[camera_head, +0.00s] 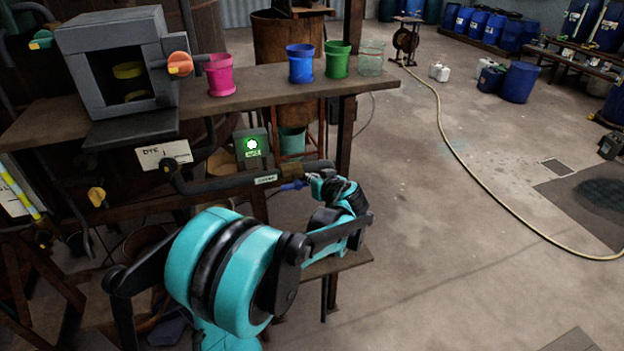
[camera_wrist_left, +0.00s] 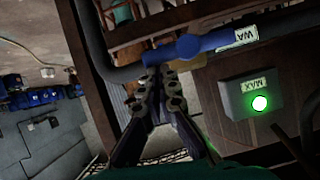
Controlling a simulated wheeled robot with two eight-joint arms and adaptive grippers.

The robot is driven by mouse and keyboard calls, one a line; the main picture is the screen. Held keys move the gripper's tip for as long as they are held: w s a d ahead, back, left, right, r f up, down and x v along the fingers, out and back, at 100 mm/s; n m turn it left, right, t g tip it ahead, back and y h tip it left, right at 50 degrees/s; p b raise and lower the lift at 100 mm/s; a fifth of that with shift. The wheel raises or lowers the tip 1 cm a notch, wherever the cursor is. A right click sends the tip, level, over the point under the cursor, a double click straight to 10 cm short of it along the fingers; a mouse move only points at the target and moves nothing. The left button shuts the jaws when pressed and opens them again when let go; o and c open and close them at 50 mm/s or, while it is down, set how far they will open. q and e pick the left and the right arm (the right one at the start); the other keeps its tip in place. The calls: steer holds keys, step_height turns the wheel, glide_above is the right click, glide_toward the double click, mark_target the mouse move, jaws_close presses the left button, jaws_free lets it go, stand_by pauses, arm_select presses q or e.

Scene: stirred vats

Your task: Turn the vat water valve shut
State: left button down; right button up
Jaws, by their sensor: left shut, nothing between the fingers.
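The water valve has a blue lever (camera_head: 293,185) on the dark pipe below the shelf, just right of the pipe's white label (camera_head: 265,180). In the left wrist view the blue lever (camera_wrist_left: 205,44) runs roughly along the pipe. My left gripper (camera_head: 311,179) is at the right end of the lever. In the left wrist view its fingers (camera_wrist_left: 160,78) are together and empty, close to the lever's left end. I cannot tell whether they touch it. The arm hides part of the pipe behind it. My right gripper is not in view.
A grey box with a lit green MAX lamp (camera_head: 252,144) sits just above the pipe. The shelf (camera_head: 260,93) above carries pink, blue, green and clear cups. A grey open-fronted box (camera_head: 120,65) stands at its left. Open floor lies right, crossed by a yellow hose (camera_head: 465,160).

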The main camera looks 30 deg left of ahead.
arm_select(q)
steer(key=shift+f, duration=0.1)
step_height(320, 180, down, 7)
steer(key=m+g+y+b, duration=0.3)
steer(key=m+y+b, duration=0.3)
steer(key=m+b, duration=0.5)
steer(key=shift+s+a+r+y, duration=0.15)
steer(key=shift+r+y, duration=0.05)
steer(key=shift+y, duration=0.2)
steer(key=shift+s, duration=0.1)
stand_by(0.6)
